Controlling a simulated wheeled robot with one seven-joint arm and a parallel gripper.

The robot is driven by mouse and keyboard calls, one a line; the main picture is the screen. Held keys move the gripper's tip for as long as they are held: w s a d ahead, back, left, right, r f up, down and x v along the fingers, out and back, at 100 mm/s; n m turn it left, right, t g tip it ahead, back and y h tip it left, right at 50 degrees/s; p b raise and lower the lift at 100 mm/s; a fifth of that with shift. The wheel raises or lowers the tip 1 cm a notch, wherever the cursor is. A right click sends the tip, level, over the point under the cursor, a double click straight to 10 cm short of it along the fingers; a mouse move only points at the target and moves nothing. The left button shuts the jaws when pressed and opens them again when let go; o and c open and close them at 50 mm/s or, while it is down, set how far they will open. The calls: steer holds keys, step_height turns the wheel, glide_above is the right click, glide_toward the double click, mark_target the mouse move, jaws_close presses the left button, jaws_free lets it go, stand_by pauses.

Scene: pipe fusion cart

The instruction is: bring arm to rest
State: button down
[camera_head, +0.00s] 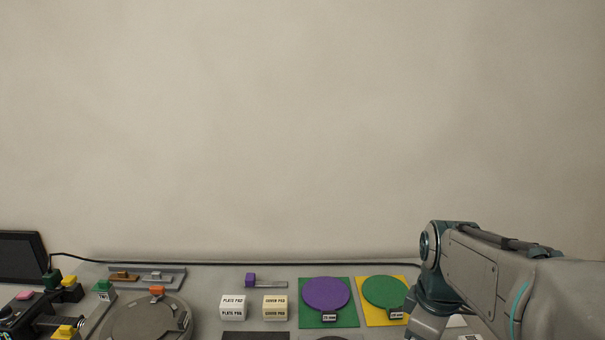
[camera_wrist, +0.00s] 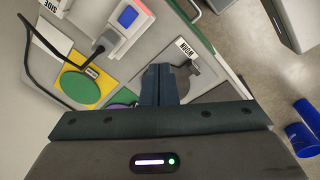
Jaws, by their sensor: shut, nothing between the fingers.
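My gripper (camera_wrist: 159,84) shows in the wrist view with its two dark fingers together and nothing between them. It hangs over the cart top (camera_wrist: 125,68), pointing toward a dark plate area. In the head view my arm comes in from the right and bends down at the elbow; the gripper itself is below the picture edge there. How far the fingertips are above the cart cannot be told.
A purple disc (camera_head: 326,294) lies on a green square and a green disc (camera_head: 384,292) on a yellow square, left of my arm. Two labelled pad blocks (camera_head: 233,307) stand left of them. A round grey device (camera_head: 146,318) is farther left. Blue cylinders (camera_wrist: 302,138) lie on the floor.

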steer(key=s+a+f+m+t, duration=0.1)
steer(key=s+a+m+t, duration=0.1)
steer(key=s+a+m, duration=0.3)
steer(key=s+m, duration=0.1)
steer(key=m, duration=0.3)
steer(key=shift+s+a+f, duration=0.3)
steer(key=shift+s+a, duration=0.05)
steer(key=shift+s, duration=0.05)
steer(key=c, duration=1.2)
jaws_free()
steer(key=shift+s+a+f+m, duration=0.1)
steer(key=shift+s+m, duration=0.05)
steer(key=shift+m, duration=0.35)
steer(key=shift+c, duration=1)
